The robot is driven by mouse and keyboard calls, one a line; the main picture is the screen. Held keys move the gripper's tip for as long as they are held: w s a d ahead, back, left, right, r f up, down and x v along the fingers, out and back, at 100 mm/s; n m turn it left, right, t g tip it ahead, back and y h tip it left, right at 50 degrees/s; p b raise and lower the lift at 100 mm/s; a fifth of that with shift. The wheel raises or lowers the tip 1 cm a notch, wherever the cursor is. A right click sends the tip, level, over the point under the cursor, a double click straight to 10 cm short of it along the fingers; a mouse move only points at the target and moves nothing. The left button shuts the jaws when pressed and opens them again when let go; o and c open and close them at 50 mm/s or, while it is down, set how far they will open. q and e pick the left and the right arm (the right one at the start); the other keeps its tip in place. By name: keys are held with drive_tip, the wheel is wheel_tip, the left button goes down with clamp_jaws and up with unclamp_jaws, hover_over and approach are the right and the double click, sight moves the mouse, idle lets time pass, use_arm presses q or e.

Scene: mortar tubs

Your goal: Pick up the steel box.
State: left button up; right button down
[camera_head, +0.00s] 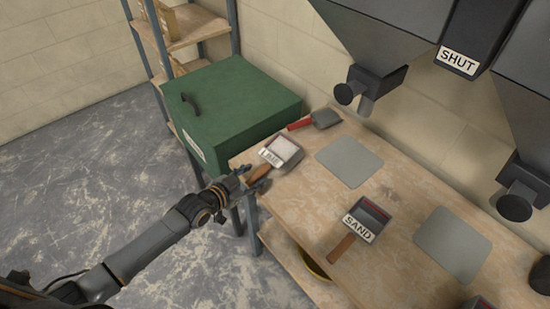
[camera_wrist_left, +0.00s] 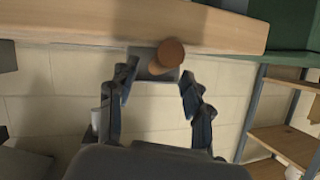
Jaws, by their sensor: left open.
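Two small steel boxes with wooden handles lie on the wooden bench. The one labelled LIME (camera_head: 282,152) holds pale material and lies near the bench's left end, its handle (camera_head: 258,173) pointing towards my left gripper. The one labelled SAND (camera_head: 368,219) lies further right, with its handle towards the front edge. My left gripper (camera_head: 256,178) is open at the LIME box's handle. In the left wrist view, the round handle end (camera_wrist_left: 171,53) shows between the open fingers (camera_wrist_left: 158,74); I cannot tell whether they touch it. My right gripper is not in view.
A green chest (camera_head: 235,95) stands beyond the bench's left end. A red-handled scoop (camera_head: 322,118) lies at the back of the bench (camera_head: 300,207). Two grey plates (camera_head: 349,161) lie under hanging grey hoppers (camera_head: 385,35). Open floor (camera_head: 90,170) lies to the left.

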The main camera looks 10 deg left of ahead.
sight(269, 166)
use_arm(q)
drive_tip(key=shift+x, duration=1.5)
drive_tip(key=shift+s+r, duration=0.1)
drive_tip(key=shift+c, duration=0.7)
clamp_jaws()
drive_tip(key=shift+r, duration=0.15)
